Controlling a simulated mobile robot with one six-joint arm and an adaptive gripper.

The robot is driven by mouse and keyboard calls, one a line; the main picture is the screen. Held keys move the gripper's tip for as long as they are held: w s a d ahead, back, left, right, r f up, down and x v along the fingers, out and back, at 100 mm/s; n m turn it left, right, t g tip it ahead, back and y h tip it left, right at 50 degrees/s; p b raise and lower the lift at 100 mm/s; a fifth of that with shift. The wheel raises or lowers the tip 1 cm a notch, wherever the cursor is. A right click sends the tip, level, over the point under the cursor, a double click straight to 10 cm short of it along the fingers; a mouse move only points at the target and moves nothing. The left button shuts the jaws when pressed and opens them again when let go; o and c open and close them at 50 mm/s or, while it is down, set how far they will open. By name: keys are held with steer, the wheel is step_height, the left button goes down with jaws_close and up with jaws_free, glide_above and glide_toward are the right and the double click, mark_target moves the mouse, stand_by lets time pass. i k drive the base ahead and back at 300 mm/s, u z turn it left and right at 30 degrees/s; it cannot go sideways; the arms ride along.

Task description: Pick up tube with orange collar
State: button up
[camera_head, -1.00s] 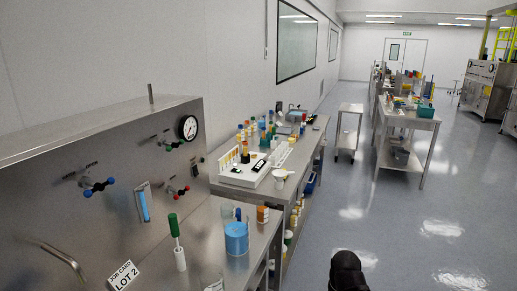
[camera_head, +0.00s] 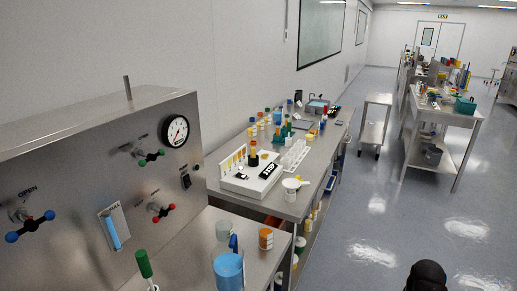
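A small dark tube (camera_head: 253,150) with an orange-yellow upper part stands upright on the white device on the middle bench. I cannot tell at this size whether that orange part is a collar. A row of small tubes with orange-yellow contents (camera_head: 232,161) stands to its left. A black rounded shape (camera_head: 427,277) at the bottom edge appears to be the end of my arm, far to the right of the tubes. Its fingers cannot be made out.
A steel panel (camera_head: 75,195) with valve handles and a gauge (camera_head: 175,131) fills the left. Before it stand a blue-filled beaker (camera_head: 228,272), an orange-labelled jar (camera_head: 265,238) and a green-handled tool (camera_head: 143,262). A white rack (camera_head: 295,157) is beside the device.

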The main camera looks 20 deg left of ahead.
mark_target(253, 143)
steer(key=u, duration=0.1)
steer(key=i, duration=0.75)
steer(key=u, duration=0.65)
steer(key=i, duration=0.55)
steer(key=u, duration=0.3)
